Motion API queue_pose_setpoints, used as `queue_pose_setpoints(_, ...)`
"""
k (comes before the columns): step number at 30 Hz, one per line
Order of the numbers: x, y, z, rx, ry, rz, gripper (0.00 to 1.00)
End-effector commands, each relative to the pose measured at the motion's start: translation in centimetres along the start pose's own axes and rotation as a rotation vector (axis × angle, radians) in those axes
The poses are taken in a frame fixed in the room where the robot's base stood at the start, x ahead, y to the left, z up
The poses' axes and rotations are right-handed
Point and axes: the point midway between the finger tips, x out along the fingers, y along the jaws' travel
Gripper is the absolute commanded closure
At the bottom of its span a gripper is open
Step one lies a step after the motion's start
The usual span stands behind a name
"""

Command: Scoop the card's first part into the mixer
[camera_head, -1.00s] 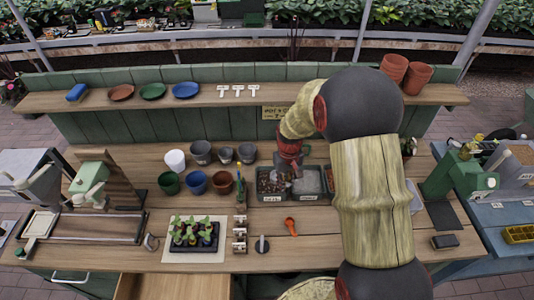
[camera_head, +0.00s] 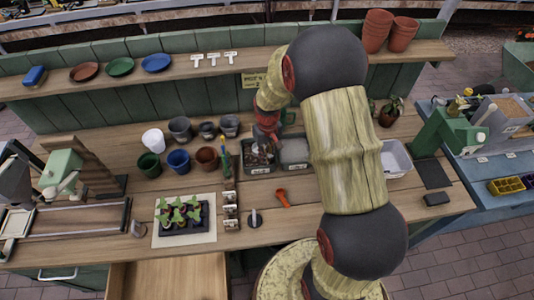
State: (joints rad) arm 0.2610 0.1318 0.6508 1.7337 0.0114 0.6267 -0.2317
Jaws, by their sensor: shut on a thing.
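A yellow card (camera_head: 253,80) with dark print hangs below the shelf; its text is too small to read surely. My gripper (camera_head: 264,143) is at the labelled bins, over the left bin (camera_head: 259,170) of dark, mottled material. It is shut on a small greyish thing, likely a scoop, mostly hidden by the gripper. The middle bin (camera_head: 293,167) holds pale grey material. My arm hides what is just right of it. A green machine (camera_head: 452,130) stands at the right and another green machine (camera_head: 62,172) at the left; I cannot tell which is the mixer.
Several pots, including a blue pot (camera_head: 178,161), stand left of the bins. A seedling tray (camera_head: 182,216), an orange scoop (camera_head: 283,198) and a white tub (camera_head: 395,158) are on the bench. Terracotta pots (camera_head: 376,30) stand on the shelf. The front right bench is mostly clear.

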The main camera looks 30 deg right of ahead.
Motion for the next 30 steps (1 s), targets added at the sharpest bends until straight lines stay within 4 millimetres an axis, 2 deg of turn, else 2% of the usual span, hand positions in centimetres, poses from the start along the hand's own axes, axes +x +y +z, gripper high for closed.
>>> queue_pose_setpoints(1,0.8,0.0,0.0,0.000,0.000,0.000,1.00)
queue_pose_setpoints(9,3.7,0.0,0.0,0.000,-0.001,0.000,1.00)
queue_pose_setpoints(18,6.5,0.0,0.2,0.000,-0.004,-0.001,1.00)
queue_pose_setpoints(30,7.1,-0.1,0.6,0.000,-0.011,-0.003,1.00)
